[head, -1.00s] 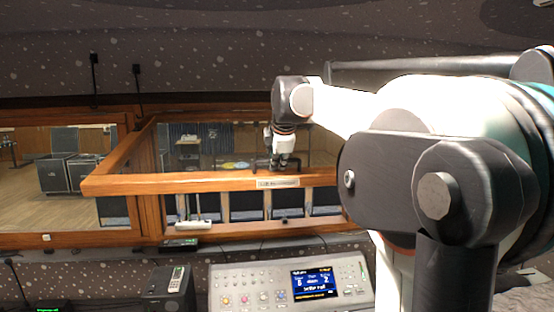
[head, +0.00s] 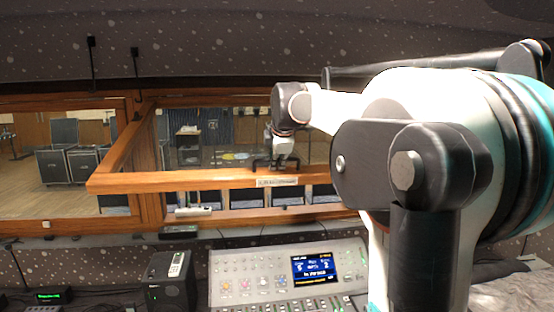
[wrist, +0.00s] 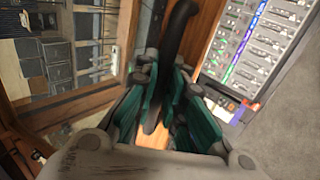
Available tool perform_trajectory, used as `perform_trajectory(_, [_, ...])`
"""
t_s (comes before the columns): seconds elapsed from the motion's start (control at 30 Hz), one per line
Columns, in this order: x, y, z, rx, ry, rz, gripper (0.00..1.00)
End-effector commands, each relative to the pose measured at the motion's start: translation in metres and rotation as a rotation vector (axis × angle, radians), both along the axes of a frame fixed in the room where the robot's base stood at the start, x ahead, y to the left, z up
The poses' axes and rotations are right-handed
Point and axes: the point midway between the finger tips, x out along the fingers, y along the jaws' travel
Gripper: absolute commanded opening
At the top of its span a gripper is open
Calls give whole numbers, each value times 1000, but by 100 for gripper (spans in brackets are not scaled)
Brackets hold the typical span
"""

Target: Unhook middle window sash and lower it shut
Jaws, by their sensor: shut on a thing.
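The middle window sash (head: 205,180) is a wood-framed pane that tilts out from the window, its bottom rail standing off above the sill. A small label plate (head: 277,181) is on the rail. My gripper (head: 282,162) is at the rail, above the label. In the wrist view my gripper (wrist: 165,125) has its teal-lined fingers closed around a black curved handle (wrist: 178,28) by the wooden rail. The exact contact is partly hidden by the fingers.
Black hooks hang on the wall at upper left, one (head: 135,55) near the sash's hinge side. A lighting console (head: 285,275) and a black speaker box (head: 170,290) stand below the window. The window sill (head: 110,232) runs beneath the sash.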

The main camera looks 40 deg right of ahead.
Motion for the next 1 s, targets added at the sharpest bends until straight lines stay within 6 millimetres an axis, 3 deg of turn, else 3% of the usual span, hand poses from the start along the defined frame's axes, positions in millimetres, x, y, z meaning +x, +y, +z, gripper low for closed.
perform_trajectory(0.5, [9, -6, -43, -1, 2, -1, 0])
perform_trajectory(1.0, [16, -10, -67, 0, 2, -1, 0])
